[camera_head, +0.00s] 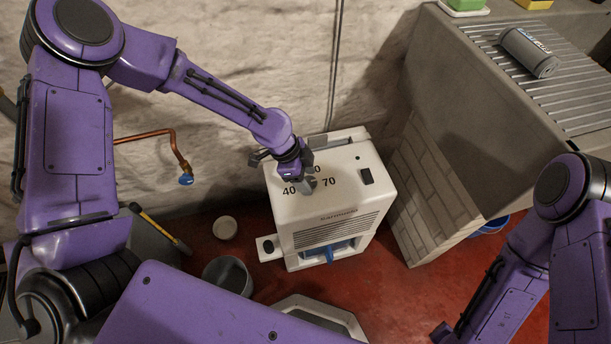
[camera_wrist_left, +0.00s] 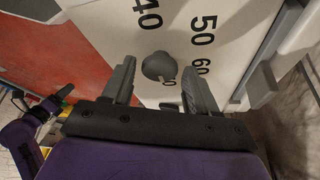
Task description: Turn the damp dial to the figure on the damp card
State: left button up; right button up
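The white dehumidifier (camera_head: 330,203) stands on the red floor, its top marked with dark figures; 40 and 70 read clearly in the head view. The wrist view shows 40, 50 and 60 around a grey round dial (camera_wrist_left: 159,66). Which figure the dial points to I cannot tell. My left gripper (camera_head: 303,183) is over the dial, fingers pointing down at the top panel. In the left wrist view my left gripper (camera_wrist_left: 159,72) is open, with one finger on each side of the dial and visible gaps. I see no readable damp card.
A dark switch (camera_head: 366,177) sits on the machine's top. A grey bucket (camera_head: 228,274) stands to its front left, and a copper pipe (camera_head: 160,135) with a blue end juts from the wall. A block wall (camera_head: 425,190) stands close on the right, under a ribbed counter (camera_head: 545,95).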

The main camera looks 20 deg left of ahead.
pick_arm(q)
jog(key=c, duration=0.7)
jog(key=shift+s+r+n+t+p, duration=0.15)
jog(key=shift+n+t+p, duration=0.25)
jog(key=shift+n+p, duration=0.8)
jog(key=n+t+y+p, duration=0.1)
jog(key=n, duration=0.1)
jog(key=shift+s+d+n+p, duration=0.1)
jog(key=shift+n+p, duration=0.2)
jog(key=shift+p, duration=0.1)
jog(key=n+t+y+p, duration=0.1)
jog(key=n+p, duration=0.1)
jog(key=n, duration=0.2)
jog(key=shift+s+d+p, duration=0.1)
jog(key=shift+d+p, duration=0.05)
jog(key=shift+p, duration=0.2)
jog(key=shift+d+n+t+y+p, duration=0.15)
jog(key=shift+n+y+p, duration=0.2)
jog(key=shift+n, duration=0.35)
jog(key=shift+a+n+t+y+p, duration=0.15)
jog(key=shift+n+p, duration=0.25)
jog(key=shift+n, duration=0.3)
jog(key=shift+d, duration=0.1)
jog(key=shift+f, duration=0.2)
